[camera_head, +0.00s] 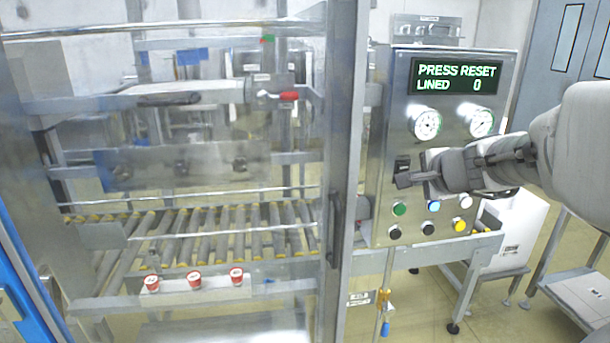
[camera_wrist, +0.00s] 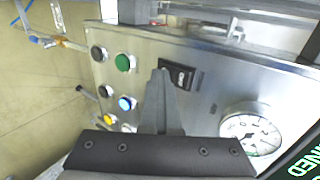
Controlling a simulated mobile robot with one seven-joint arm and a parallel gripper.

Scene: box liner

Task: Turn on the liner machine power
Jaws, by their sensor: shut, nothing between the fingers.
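The liner machine's control panel (camera_head: 383,130) is a steel box with a lit display (camera_head: 456,77) reading "PRESS RESET" and "LINED 0". A black rocker switch (camera_wrist: 180,76) in a dark frame is set in the panel; it also shows in the head view (camera_head: 402,164), just above my fingertips. My gripper (camera_head: 408,181) is shut and empty, in front of the panel. In the wrist view its joined fingertips (camera_wrist: 160,76) appear right beside the switch. I cannot tell whether they touch it. The switch's position is too small to read.
Below the switch are a green button (camera_head: 399,209), a blue button (camera_head: 433,206), a yellow button (camera_head: 460,225) and several others. Two gauges (camera_head: 425,124) sit above my gripper.

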